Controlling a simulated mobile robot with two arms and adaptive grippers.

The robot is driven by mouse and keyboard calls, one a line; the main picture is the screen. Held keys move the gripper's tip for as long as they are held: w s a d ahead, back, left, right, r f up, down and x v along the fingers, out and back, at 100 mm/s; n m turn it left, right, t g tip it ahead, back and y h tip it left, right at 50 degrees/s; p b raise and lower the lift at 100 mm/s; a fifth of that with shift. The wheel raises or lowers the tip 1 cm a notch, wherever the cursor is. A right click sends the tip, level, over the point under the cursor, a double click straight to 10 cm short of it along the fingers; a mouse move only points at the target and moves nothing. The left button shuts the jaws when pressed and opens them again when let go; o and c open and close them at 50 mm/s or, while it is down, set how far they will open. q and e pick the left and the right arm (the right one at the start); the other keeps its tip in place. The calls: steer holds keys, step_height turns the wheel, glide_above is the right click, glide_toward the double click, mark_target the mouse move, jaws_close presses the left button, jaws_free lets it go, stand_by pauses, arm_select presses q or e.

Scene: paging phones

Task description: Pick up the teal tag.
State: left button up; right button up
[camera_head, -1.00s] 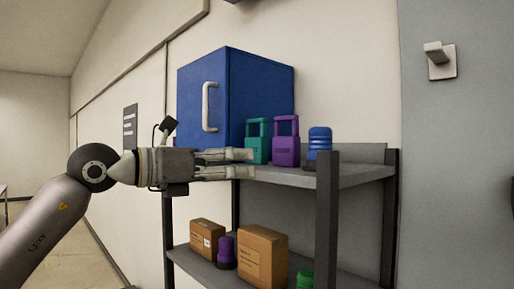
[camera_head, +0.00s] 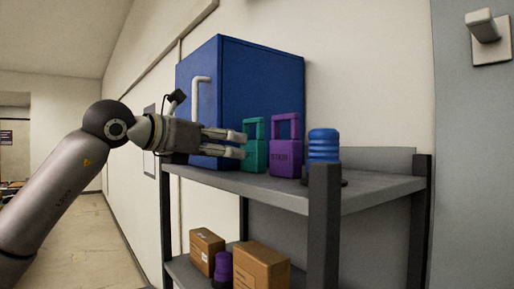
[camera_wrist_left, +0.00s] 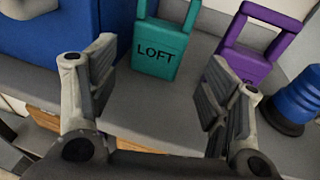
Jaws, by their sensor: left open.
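The teal tag (camera_head: 255,154) stands upright on the top shelf in the head view, in front of the blue cabinet's right side. In the left wrist view the teal tag (camera_wrist_left: 160,50) reads "LOFT" and its handle is cut off by the top edge. My left gripper (camera_head: 243,145) is open and empty. Its fingers point at the teal tag from the left. In the left wrist view the two fingers of my left gripper (camera_wrist_left: 160,75) are spread wide, with the tag beyond them and between their lines. My right gripper is not in view.
A purple tag (camera_head: 286,160) stands just right of the teal one. A blue ribbed cylinder (camera_head: 323,146) is further right. The blue cabinet (camera_head: 255,95) stands behind on the grey shelf (camera_head: 375,188). Boxes (camera_head: 262,268) and a purple container (camera_head: 223,268) are below.

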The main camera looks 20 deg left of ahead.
mark_target(248, 149)
arm_select(q)
steer(key=shift+w+d, duration=0.35)
steer(key=shift+w, duration=0.3)
steer(key=shift+w+d+p, duration=0.15)
steer(key=shift+w+p, duration=0.15)
steer(key=shift+p, duration=0.1)
steer(key=p+x, duration=0.3)
steer(key=x, duration=0.1)
steer(key=shift+w, duration=0.1)
steer(key=shift+w+p, duration=0.3)
steer(key=shift+w+d+f, duration=0.15)
steer(key=shift+w, duration=0.1)
steer(key=c, duration=0.8)
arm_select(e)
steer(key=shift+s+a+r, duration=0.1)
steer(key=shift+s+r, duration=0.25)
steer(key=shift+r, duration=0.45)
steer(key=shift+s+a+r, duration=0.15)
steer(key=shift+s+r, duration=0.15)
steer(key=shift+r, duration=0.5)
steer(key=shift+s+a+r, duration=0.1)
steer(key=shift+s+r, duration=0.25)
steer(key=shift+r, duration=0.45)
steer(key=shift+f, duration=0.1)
